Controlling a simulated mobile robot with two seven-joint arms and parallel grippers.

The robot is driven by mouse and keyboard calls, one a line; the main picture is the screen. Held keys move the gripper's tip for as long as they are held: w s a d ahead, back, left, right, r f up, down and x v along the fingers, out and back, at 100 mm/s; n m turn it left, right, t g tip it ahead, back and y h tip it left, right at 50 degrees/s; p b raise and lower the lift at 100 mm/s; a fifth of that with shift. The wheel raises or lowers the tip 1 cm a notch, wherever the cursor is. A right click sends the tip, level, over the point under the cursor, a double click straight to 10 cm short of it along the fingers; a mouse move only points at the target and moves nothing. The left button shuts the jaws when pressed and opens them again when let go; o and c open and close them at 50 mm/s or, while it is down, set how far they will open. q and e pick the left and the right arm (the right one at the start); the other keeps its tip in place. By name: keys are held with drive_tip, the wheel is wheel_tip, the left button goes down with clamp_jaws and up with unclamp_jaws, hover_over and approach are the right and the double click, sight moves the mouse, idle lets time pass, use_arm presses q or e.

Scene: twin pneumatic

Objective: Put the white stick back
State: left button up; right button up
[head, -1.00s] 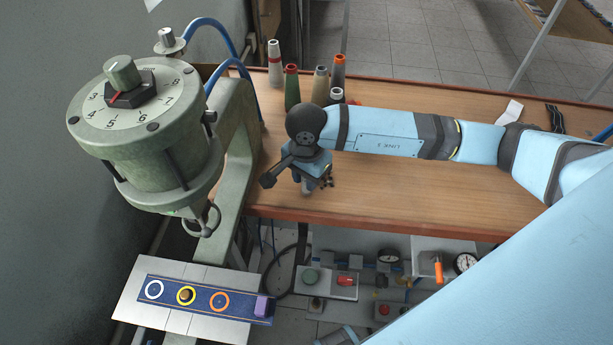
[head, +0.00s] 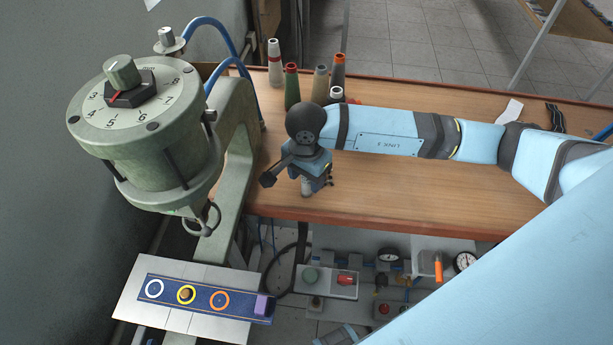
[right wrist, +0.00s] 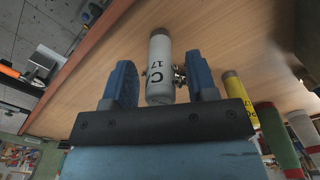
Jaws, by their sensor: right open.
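The white stick, marked "C 17", stands between the two blue fingers of my right gripper (right wrist: 161,78) in the right wrist view, over the wooden table. In that view the white stick (right wrist: 160,58) shows most of its length. My right gripper is open, with a finger on each side of the stick; I cannot tell whether either finger touches it. In the head view, my right gripper (head: 315,181) is near the table's front edge, and only a pale lower part of the stick (head: 307,187) shows below it. My left gripper is out of view.
Several coloured sticks, one a green stick (head: 291,86), stand at the back of the table (head: 420,195). A green-grey press (head: 150,140) stands at left. Below it a blue strip (head: 203,297) carries white, yellow and orange rings and a purple block (head: 262,305).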

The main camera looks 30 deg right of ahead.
wheel_tip(320, 180, up, 11)
drive_tip(key=shift+r+b, duration=0.15)
drive_tip(key=shift+b, duration=0.6)
